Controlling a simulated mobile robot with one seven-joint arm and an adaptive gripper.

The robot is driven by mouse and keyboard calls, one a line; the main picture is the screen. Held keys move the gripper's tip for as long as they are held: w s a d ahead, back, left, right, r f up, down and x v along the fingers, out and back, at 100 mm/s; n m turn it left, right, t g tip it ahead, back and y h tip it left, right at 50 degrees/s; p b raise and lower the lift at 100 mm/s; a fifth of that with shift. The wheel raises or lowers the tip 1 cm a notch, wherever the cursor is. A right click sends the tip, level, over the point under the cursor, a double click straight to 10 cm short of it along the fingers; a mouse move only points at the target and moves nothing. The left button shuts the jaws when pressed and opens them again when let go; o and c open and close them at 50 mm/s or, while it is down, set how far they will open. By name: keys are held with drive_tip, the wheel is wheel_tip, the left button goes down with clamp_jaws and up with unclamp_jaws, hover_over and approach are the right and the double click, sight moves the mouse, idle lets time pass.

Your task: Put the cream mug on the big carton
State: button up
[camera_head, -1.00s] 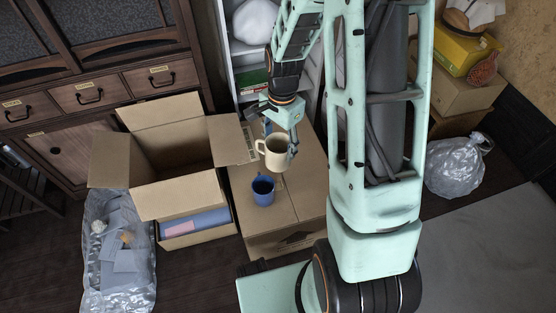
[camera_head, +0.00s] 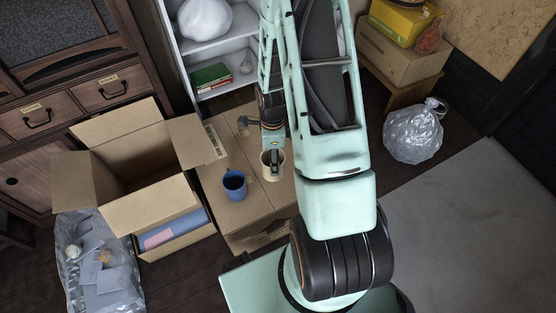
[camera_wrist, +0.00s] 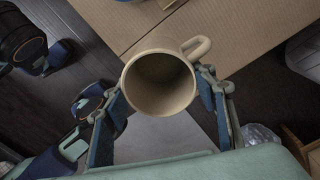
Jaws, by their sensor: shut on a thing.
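The cream mug (camera_head: 266,171) is upright in my gripper (camera_head: 273,154), in front of the closed cardboard carton's right part in the head view. In the wrist view the mug (camera_wrist: 160,84) sits between the two fingers (camera_wrist: 162,92), its opening facing the camera and its handle pointing up and right. The fingers are shut on its sides. The big carton (camera_head: 225,210) has a flat taped top; this top (camera_wrist: 245,35) also fills the upper part of the wrist view. The mug overlaps the carton's edge there. I cannot tell whether its base touches the top.
A blue mug (camera_head: 234,184) stands on the carton, left of the cream mug. An open carton (camera_head: 150,205) with raised flaps is on the left. A shelf unit (camera_head: 215,55) stands behind. A clear plastic bag (camera_head: 413,133) lies on the floor at right.

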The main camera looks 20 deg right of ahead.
sight(282, 159)
drive_tip(key=w+d+f, duration=0.1)
drive_tip(key=f, duration=0.1)
drive_tip(key=w+d+f+b, duration=0.1)
drive_tip(key=d, duration=0.1)
drive_tip(key=w+d+f, duration=0.1)
drive_tip(key=f, duration=0.1)
drive_tip(key=shift+w+d+f, duration=0.2)
drive_tip(key=shift+f, duration=0.1)
drive_tip(key=f, duration=0.1)
drive_tip(key=f+b, duration=0.2)
drive_tip(key=shift+w+d+f, duration=0.15)
drive_tip(key=shift+w+d, duration=0.1)
drive_tip(key=shift+d, duration=0.1)
drive_tip(key=shift+f, duration=0.35)
drive_tip(key=shift+f+b, duration=0.35)
drive_tip(key=o, duration=1.4)
drive_tip(key=shift+r, duration=0.1)
drive_tip(key=shift+r, duration=0.1)
